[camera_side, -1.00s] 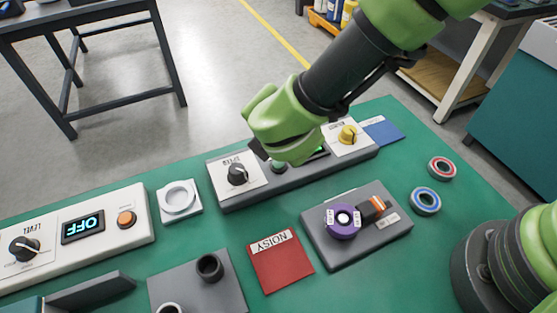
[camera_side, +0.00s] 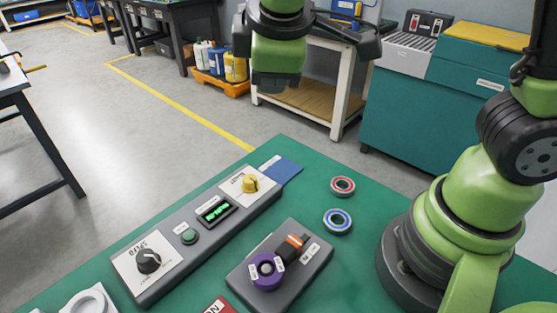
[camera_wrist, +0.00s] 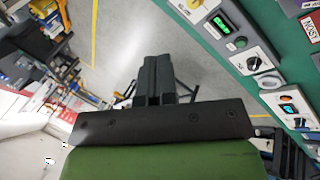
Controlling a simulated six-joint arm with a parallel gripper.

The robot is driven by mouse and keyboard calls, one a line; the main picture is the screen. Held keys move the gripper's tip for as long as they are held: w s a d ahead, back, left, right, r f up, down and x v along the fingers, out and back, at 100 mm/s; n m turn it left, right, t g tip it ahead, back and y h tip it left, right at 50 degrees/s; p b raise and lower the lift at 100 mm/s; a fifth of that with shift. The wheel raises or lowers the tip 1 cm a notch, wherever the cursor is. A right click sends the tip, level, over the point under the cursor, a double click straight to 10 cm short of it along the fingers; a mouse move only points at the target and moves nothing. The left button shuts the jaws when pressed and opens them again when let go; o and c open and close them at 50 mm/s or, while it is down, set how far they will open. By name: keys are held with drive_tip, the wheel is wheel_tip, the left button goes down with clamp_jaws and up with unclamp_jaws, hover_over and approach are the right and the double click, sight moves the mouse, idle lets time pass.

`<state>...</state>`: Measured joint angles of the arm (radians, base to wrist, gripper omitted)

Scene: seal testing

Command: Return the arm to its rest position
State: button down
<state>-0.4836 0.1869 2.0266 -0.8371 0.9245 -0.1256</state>
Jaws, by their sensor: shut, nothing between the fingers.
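My gripper (camera_wrist: 157,62) is shut and empty in the wrist view, its two dark fingers side by side. In the side view my green wrist is raised at the top, clear of the bench and beyond its far edge as pictured. The finger closure is hard to make out there. My base stands on the green bench (camera_side: 330,265) at the right.
A grey control box (camera_side: 165,287) has a black knob, green button, lit display and yellow knob. A grey fixture (camera_side: 314,258) holds a purple ring part (camera_side: 266,270). A red-rimmed bearing (camera_side: 342,187) and blue-rimmed bearing (camera_side: 337,221) lie nearby. A blue card (camera_side: 286,170) lies beyond.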

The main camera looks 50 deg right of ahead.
drive_tip(key=s+d+r+m+t+y, duration=0.1)
drive_tip(key=s+d+r+m+y, duration=0.1)
drive_tip(key=s+m, duration=0.4)
drive_tip(key=s+d+r+m+t+y, duration=0.1)
drive_tip(key=s+d+r+m+y, duration=0.1)
drive_tip(key=s+m, duration=0.5)
wheel_tip(320, 180, up, 2)
drive_tip(key=shift+s+d+r+t+y, duration=0.1)
drive_tip(key=shift+s+d+t+y, duration=0.2)
drive_tip(key=shift+s+t+y, duration=0.15)
